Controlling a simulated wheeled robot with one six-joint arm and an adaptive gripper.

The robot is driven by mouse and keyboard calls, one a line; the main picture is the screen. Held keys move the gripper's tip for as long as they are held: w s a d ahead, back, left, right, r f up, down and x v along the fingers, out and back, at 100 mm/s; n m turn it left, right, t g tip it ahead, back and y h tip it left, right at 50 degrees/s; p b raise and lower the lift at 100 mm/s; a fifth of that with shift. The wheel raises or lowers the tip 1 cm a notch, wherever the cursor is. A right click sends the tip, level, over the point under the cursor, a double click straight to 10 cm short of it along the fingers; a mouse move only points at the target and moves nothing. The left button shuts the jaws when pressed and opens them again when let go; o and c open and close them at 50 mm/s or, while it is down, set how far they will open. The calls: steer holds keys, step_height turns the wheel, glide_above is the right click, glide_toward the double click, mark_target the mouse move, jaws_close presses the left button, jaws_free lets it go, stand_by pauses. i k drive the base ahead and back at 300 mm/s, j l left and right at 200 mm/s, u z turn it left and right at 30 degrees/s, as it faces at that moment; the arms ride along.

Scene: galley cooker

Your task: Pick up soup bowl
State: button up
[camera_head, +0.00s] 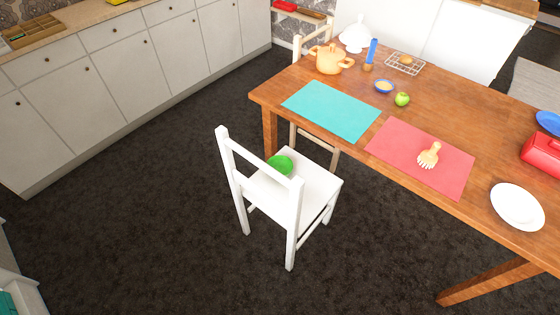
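I cannot tell for certain which thing is the soup bowl. A small blue bowl (384,87) with yellowish contents stands on the wooden table (460,93), behind the teal mat. A round white dish (517,207), plate or shallow bowl, lies near the table's front edge at the right. A bright green rounded thing (280,164) sits on the seat of the white chair (310,182), partly hidden by the chair's backrest. A blue dish (549,122) is cut off at the right edge. My gripper is not in view.
On the table are a teal mat (331,110), a red mat (400,155) with a brush (429,156), a green apple (402,99), an orange pot (330,59), a wire rack (405,68) and a red box (543,154). Dark floor (130,215) is clear between cabinets and chair.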

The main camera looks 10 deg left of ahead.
mark_target(284, 164)
steer(key=i+l+u, duration=0.1)
steer(key=u, duration=0.3)
steer(key=i+l+u, duration=0.1)
steer(key=u, duration=0.3)
steer(key=i+l+u, duration=0.1)
steer(key=l, duration=0.25)
steer(key=i+l+u, duration=0.1)
steer(key=i+l, duration=0.15)
steer(key=l, duration=0.15)
steer(key=i+l+u, duration=0.1)
steer(key=l, duration=0.3)
steer(key=i+l+u, duration=0.1)
steer(key=l, duration=0.3)
steer(key=i+l, duration=0.2)
steer(key=l, duration=0.2)
steer(key=u, duration=0.05)
